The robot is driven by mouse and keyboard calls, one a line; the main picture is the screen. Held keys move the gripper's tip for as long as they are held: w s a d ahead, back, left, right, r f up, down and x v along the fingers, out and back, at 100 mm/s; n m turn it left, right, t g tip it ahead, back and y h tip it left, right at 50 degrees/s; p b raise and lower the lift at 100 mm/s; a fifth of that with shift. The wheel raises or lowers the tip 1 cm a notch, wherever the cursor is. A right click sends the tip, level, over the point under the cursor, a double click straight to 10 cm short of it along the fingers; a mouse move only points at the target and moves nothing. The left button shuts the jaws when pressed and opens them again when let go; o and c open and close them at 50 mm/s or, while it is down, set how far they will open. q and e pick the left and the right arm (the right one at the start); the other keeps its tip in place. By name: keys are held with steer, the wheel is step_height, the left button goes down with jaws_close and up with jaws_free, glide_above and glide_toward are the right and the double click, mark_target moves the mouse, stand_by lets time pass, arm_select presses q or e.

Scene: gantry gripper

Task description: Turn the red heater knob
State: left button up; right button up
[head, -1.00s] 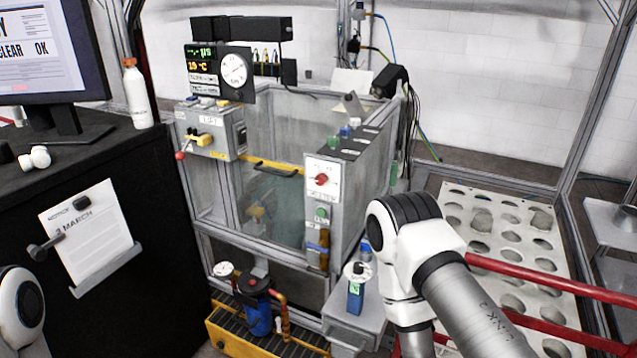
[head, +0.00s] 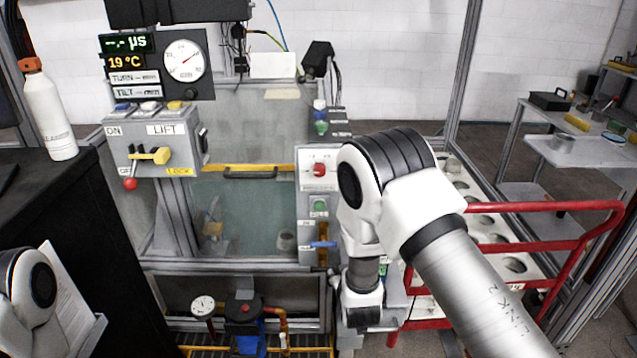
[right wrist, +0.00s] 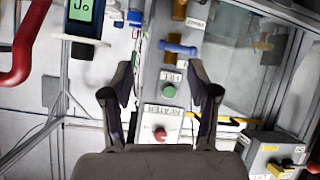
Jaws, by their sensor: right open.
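The red heater knob (head: 319,170) is on a white plate high on the front of the grey control column, right of the tank. It also shows in the right wrist view (right wrist: 161,133), on the plate lettered HEATER, seen upside down. My right gripper (right wrist: 160,82) is open and empty. Its two dark fingers stand apart on either side of the column in that view, with the knob low between them near the palm. No contact with the knob shows. In the head view my right arm stands just right of the column. My left gripper is out of view.
Below the knob are a green button (head: 319,207) and a blue-handled valve (head: 323,244). The grey lift box (head: 152,140) with its yellow lock is left of the tank. A red rail (head: 540,207) and perforated tray stand right. A bottle (head: 48,110) stands on the black cabinet.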

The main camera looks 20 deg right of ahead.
steer(key=w+a+r+t+h, duration=0.1)
steer(key=w+a+r+t, duration=0.15)
steer(key=w+r, duration=0.5)
steer(key=m+t+h, duration=0.1)
steer(key=t, duration=0.2)
glide_toward(320, 173)
steer(key=w, duration=0.2)
steer(key=x, duration=0.7)
steer(key=shift+w+d, duration=0.1)
steer(key=shift+d, duration=0.15)
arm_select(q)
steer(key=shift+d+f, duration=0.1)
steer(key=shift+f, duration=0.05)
arm_select(e)
steer(key=shift+r, duration=0.1)
jaws_close()
